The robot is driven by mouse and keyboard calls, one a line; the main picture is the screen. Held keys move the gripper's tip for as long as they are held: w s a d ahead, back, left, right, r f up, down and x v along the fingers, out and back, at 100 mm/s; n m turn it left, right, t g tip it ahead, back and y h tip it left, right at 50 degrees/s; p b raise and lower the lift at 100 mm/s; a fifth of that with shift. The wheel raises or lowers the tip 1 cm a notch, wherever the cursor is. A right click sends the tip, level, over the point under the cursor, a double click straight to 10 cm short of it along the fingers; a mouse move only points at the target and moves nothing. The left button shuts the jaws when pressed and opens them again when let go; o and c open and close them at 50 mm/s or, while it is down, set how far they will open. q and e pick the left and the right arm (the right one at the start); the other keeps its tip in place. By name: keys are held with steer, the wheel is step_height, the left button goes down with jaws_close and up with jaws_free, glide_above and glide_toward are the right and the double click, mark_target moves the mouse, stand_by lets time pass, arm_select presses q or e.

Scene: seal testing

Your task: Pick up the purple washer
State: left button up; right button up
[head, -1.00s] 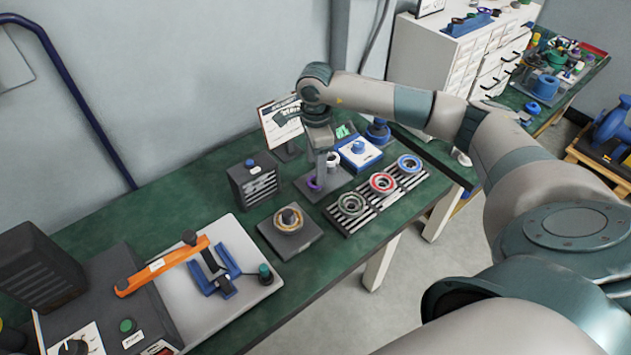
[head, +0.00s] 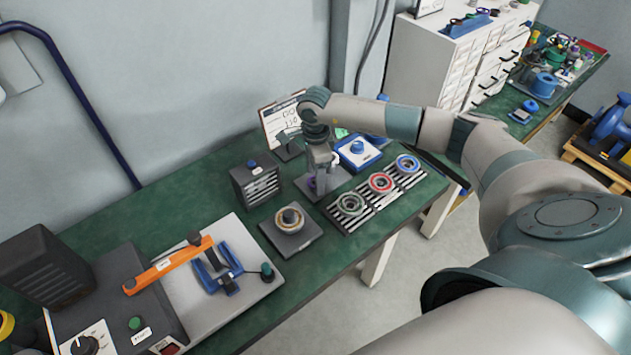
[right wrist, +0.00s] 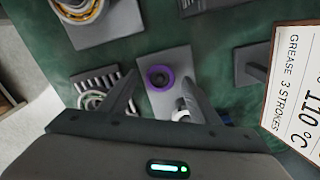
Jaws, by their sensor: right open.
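The purple washer (right wrist: 159,76) is a ring lying flat on a grey plate (right wrist: 165,52) in the right wrist view. In the head view only a bit of purple (head: 312,183) shows beside my gripper. My right gripper (right wrist: 160,80) is open and points down over the plate. In the right wrist view its two fingers appear on either side of the washer, with nothing held between them; I cannot tell the height left. The right gripper also shows in the head view (head: 321,180), partly covering the plate. My left gripper is not in view.
A white ring part (right wrist: 180,113) lies on the same plate by the right finger. A slotted rack (head: 376,204) with grey, red and blue rings stands to the right. A sign (head: 283,122), a blue-white box (head: 358,151) and a slotted block (head: 254,180) stand close around.

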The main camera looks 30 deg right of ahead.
steer(key=shift+f+b, duration=0.25)
steer(key=shift+b, duration=0.2)
stand_by(0.6)
steer(key=c, duration=1.2)
